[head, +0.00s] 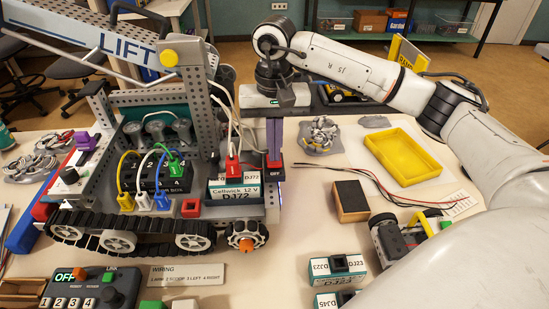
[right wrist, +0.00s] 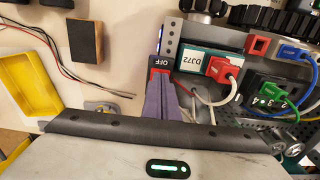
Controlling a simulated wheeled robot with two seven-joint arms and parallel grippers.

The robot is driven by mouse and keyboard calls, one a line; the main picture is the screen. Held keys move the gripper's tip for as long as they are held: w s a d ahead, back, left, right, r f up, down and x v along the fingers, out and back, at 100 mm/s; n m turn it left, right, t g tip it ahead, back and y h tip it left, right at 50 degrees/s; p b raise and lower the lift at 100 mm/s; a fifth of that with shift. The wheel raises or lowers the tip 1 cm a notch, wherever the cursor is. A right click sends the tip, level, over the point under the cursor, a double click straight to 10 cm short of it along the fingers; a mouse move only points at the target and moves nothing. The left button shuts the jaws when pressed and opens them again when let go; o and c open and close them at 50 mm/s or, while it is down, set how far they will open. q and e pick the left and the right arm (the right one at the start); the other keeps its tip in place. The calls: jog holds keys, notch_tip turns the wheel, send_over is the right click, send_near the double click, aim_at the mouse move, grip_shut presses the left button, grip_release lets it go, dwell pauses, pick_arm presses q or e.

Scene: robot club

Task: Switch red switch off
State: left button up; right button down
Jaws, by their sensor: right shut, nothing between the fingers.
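The red switch (head: 276,173) sits on the right end of the tracked robot, beside the battery with the DJ72 label (head: 235,190). Its top reads OFF. It also shows in the right wrist view (right wrist: 152,73), with the OFF plate above my fingers. My right gripper (head: 274,158) points down with its purple fingers together and nothing between them. The fingertips are at the switch and cover part of it; I cannot tell whether they press on it. My left gripper is not in view.
A red plug (head: 233,168) with white cables stands just left of the fingers. A grey perforated post (head: 224,110) rises behind it. A yellow tray (head: 402,156), a wood-sided block (head: 351,201) and loose wires lie to the right. A controller (head: 88,288) is at front left.

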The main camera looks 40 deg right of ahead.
jog(key=shift+f+b, duration=0.6)
jog(key=shift+f, duration=0.15)
dwell(0.7)
jog(key=shift+r, duration=0.15)
notch_tip(320, 180, up, 7)
jog(key=p, duration=0.4)
jog(key=shift+p, duration=0.4)
jog(key=shift+f, duration=0.2)
